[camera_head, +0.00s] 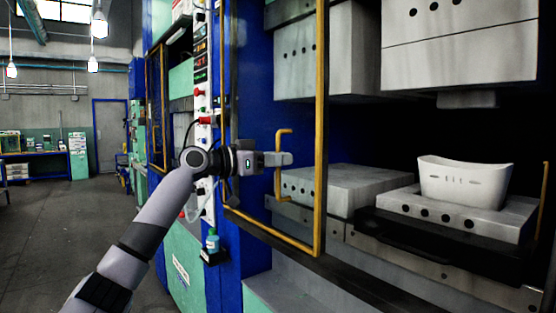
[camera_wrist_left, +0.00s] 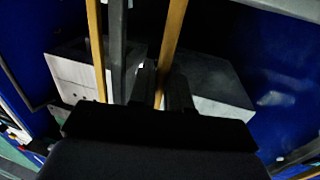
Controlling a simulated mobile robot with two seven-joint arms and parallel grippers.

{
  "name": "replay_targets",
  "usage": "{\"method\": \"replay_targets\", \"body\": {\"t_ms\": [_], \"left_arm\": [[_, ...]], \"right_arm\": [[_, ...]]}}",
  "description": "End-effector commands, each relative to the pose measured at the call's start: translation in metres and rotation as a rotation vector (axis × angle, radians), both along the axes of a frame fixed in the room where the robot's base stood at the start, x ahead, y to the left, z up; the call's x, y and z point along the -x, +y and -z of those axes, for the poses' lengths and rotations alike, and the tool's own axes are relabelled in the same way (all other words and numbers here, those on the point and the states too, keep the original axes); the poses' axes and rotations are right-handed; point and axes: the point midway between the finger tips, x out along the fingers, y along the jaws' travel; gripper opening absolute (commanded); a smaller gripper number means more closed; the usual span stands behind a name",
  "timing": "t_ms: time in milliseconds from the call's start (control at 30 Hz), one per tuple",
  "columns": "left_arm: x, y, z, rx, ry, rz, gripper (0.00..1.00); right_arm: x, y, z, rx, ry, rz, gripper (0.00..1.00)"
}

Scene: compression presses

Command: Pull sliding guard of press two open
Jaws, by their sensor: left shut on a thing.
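The sliding guard (camera_head: 320,120) is a yellow-framed panel at the left part of the press opening in the head view. Its yellow handle (camera_head: 279,183) is a bracket-shaped bar on the panel. My left gripper (camera_head: 287,159) is at the handle's middle, coming from the left. In the left wrist view, a yellow bar (camera_wrist_left: 174,35) runs between the two dark fingers (camera_wrist_left: 162,90), so the gripper is shut on the handle. The dark wrist body hides the lower part of that view. My right gripper is in neither view.
To the right of the guard the opening is uncovered. A white bin-shaped part (camera_head: 465,182) sits on a lower grey block (camera_head: 450,214), under a large upper block (camera_head: 460,55). Open floor lies at left.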

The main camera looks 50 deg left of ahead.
Motion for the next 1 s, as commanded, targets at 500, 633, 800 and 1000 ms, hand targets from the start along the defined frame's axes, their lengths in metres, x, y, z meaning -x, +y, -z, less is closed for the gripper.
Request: {"method": "replay_targets", "body": {"t_ms": [500,633,800,1000], "left_arm": [[-0.0003,0.0004,0.0012,0.000,0.003,-0.001,0.00],[-0.0003,0.0003,0.0012,0.000,0.003,-0.001,0.29],[-0.0002,0.0002,0.0008,0.000,0.002,0.000,0.29],[0.0085,0.0033,0.0035,0.000,0.001,-0.002,0.29]], "right_arm": [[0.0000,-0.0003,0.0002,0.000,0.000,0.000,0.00],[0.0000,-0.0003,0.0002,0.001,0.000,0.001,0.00],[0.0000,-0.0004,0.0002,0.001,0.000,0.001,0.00],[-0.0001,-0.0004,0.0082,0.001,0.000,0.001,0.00]]}}
